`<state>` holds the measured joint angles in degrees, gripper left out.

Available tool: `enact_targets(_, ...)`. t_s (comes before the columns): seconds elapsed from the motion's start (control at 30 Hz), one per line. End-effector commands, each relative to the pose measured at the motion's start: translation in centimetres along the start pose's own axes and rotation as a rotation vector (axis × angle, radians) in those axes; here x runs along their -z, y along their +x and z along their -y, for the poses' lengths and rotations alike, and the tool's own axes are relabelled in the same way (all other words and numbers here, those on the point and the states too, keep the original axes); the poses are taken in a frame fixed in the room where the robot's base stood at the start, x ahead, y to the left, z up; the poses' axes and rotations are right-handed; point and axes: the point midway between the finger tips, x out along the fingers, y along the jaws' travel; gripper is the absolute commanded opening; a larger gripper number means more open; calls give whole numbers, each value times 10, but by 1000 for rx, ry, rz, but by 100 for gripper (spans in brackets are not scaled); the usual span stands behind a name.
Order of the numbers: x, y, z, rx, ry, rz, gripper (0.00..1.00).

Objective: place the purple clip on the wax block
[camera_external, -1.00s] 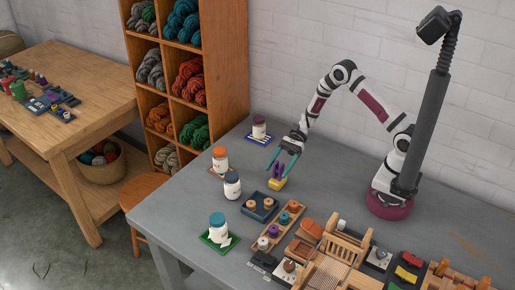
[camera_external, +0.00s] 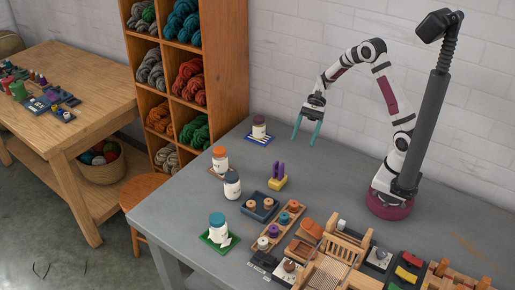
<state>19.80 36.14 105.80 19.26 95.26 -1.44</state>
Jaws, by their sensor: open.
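The purple clip (camera_external: 278,170) stands upright on top of the yellow wax block (camera_external: 278,183), which sits on the grey table (camera_external: 330,185). My gripper (camera_external: 307,141) is open and empty. Its teal fingers hang up and to the right of the clip in the picture, apart from it.
Jars with orange (camera_external: 220,158), dark (camera_external: 232,185) and blue (camera_external: 217,228) lids stand left of the block. A dark tray with spools (camera_external: 252,210) lies in front, beside a wooden spool rack (camera_external: 272,233). The table right of the block is clear.

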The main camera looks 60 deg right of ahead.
Motion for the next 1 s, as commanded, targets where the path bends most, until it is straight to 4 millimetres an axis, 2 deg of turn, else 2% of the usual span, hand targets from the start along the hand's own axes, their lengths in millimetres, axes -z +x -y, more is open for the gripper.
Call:
enact_targets(0.03,-31,-2,-21,-61,-96,-87,71)
enact_targets(0.1,-62,-4,-61,-156,-236,-221,71)
enact_targets(0.2,-88,-7,-120,-271,-440,-416,71)
enact_targets(0.3,-92,-11,-168,-352,-611,-581,71)
enact_targets(0.4,-86,-15,-195,-396,-722,-690,71)
enact_targets(0.53,-81,-17,-208,-418,-778,-746,71)
enact_targets(1.0,-81,-17,-208,-418,-777,-746,71)
